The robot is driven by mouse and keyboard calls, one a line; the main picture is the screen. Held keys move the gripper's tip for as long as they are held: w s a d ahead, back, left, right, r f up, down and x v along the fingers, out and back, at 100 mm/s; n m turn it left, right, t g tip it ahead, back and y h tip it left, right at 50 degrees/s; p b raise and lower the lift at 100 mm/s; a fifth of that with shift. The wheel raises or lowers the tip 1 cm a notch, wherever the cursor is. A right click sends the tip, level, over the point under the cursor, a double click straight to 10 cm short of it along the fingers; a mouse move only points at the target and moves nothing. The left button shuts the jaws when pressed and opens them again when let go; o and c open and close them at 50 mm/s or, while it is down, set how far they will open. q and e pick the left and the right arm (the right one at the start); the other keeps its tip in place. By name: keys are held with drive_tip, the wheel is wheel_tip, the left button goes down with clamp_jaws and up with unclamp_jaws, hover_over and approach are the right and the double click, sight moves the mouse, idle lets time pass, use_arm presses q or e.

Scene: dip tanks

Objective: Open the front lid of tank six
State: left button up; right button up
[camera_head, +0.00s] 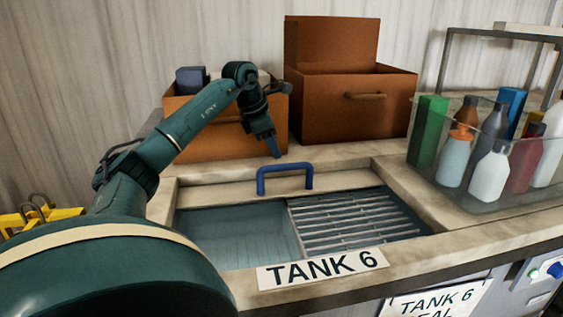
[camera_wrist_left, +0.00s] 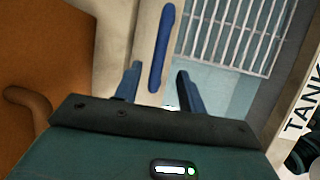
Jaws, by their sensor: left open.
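Tank six (camera_head: 410,238) is a pale-rimmed tank with a "TANK 6" label (camera_head: 322,268) on its front rim. A beige lid panel (camera_head: 225,194) with a blue bar handle (camera_head: 285,170) lies along the back of its opening. In front of the panel the opening shows bluish liquid at left and a metal grate (camera_head: 350,222) at right. My left gripper (camera_head: 273,150) is open, fingers down, just behind and above the handle. In the left wrist view the handle (camera_wrist_left: 162,45) lies ahead of the open fingers (camera_wrist_left: 157,84), roughly in line with the gap. My right gripper is out of view.
Two brown boxes (camera_head: 345,108) (camera_head: 210,135) stand behind the tank, the left one close to my left gripper. A clear tray (camera_head: 480,200) of bottles stands at right. Yellow hooks (camera_head: 40,214) are at left.

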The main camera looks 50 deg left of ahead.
sight(281, 165)
use_arm(q)
drive_tip(key=x, duration=0.6)
drive_tip(key=shift+w+f+p, duration=0.15)
drive_tip(key=shift+f+p, duration=0.2)
drive_tip(key=shift+p, duration=0.05)
clamp_jaws()
